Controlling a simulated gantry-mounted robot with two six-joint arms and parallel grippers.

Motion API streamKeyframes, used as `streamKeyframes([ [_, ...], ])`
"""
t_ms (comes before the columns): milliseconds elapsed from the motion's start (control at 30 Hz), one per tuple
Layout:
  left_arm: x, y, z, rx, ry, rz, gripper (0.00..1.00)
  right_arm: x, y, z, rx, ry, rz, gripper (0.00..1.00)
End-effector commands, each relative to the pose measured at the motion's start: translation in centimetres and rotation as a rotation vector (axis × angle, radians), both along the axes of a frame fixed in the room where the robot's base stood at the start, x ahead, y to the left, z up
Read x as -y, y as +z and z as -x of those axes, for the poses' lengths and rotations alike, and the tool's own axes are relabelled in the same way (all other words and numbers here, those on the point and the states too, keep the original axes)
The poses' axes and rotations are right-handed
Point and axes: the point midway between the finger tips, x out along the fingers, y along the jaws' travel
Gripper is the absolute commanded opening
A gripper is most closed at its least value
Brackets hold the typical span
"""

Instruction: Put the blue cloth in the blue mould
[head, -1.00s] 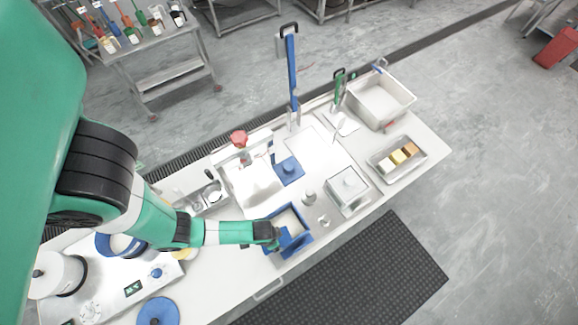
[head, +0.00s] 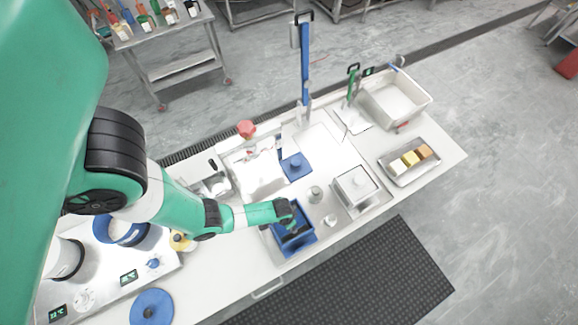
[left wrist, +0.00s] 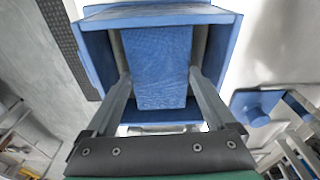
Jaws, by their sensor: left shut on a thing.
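The blue mould (head: 311,241) is an open blue box on the white worktop, left of the square steel box. My left gripper (head: 290,213) is over its back part in the head view. In the left wrist view, the gripper (left wrist: 160,75) has a finger on each side of the blue cloth (left wrist: 160,50) and is shut on it. The cloth looks like a flat woven sheet, within the outline of the mould (left wrist: 97,62). I cannot tell whether it touches the mould's floor. My right gripper is not in view.
A blue press lid with a knob (head: 296,166) lies behind the mould. A steel box with a lid (head: 357,188) and small metal weights (head: 314,194) stand to the right. A round blue lid (head: 152,307) lies front left. Worktop right of the mould is partly clear.

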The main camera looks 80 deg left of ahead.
Motion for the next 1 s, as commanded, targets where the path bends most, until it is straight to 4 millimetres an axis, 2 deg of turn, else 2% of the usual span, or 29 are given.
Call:
streamKeyframes([
  [33,0.0,-1.3,0.0,-0.001,0.0,0.0,0.36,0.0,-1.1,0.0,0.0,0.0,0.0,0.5],
  [67,0.0,-1.5,0.0,0.0,0.0,0.0,0.36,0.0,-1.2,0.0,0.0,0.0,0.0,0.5],
  [467,0.0,-1.8,0.0,0.001,0.0,0.0,0.36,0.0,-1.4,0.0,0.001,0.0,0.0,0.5],
  [500,0.0,-1.7,0.0,0.001,0.0,0.0,0.94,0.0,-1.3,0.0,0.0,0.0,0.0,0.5],
  [533,0.0,-1.6,0.0,0.001,0.0,0.0,1.0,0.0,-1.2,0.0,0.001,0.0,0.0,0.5],
  [800,0.0,-1.4,0.0,0.001,0.0,0.0,1.0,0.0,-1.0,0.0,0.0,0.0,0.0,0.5],
  [1000,0.1,1.1,0.0,0.001,-0.002,-0.001,1.0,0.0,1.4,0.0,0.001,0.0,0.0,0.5],
])
